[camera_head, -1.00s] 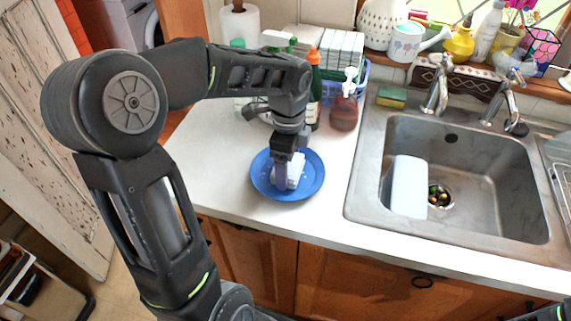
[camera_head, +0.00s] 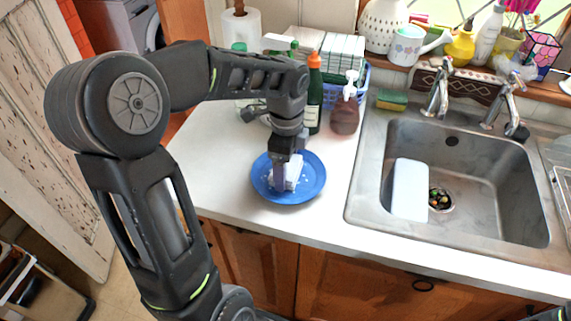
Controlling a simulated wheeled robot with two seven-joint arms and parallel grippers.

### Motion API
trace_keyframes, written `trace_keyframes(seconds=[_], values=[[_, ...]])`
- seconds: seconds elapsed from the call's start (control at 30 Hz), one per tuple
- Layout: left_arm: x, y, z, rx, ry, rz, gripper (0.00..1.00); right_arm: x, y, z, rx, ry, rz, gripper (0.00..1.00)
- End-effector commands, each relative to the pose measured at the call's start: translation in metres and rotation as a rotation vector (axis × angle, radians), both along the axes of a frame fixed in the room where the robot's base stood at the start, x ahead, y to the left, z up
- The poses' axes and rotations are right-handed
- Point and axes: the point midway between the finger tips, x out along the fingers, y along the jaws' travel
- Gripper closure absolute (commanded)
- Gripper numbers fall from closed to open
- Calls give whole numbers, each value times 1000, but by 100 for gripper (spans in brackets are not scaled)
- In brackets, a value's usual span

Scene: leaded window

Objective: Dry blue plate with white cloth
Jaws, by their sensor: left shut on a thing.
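The blue plate (camera_head: 308,186) lies on the white counter, left of the sink. The white cloth (camera_head: 293,171) is bunched over the middle of the plate. My left gripper (camera_head: 280,182) points down over the plate and is shut on the cloth, which sticks out to its right. Small pale spots show on the plate around the cloth. The gripper hides part of the plate's middle and of the cloth. My right gripper is out of view.
The sink (camera_head: 470,215) holds a white board (camera_head: 410,190). Behind the plate stand a green bottle (camera_head: 314,95), a soap bottle (camera_head: 345,110) and a blue basket (camera_head: 362,75). A sponge (camera_head: 392,99) lies behind the sink. The counter in front of the plate is clear.

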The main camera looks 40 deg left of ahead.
Motion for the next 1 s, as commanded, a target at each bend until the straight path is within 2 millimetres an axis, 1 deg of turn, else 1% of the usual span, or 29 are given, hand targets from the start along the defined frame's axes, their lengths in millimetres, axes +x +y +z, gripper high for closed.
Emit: trace_keyframes(seconds=[0.2,0.4,0.7,1.0], values=[[-2,-14,0,-1,2,-3,53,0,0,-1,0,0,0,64],[-2,-19,1,0,1,0,53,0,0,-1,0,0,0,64],[-2,-17,1,0,1,1,53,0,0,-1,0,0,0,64],[0,0,0,0,1,1,53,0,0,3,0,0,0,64]])
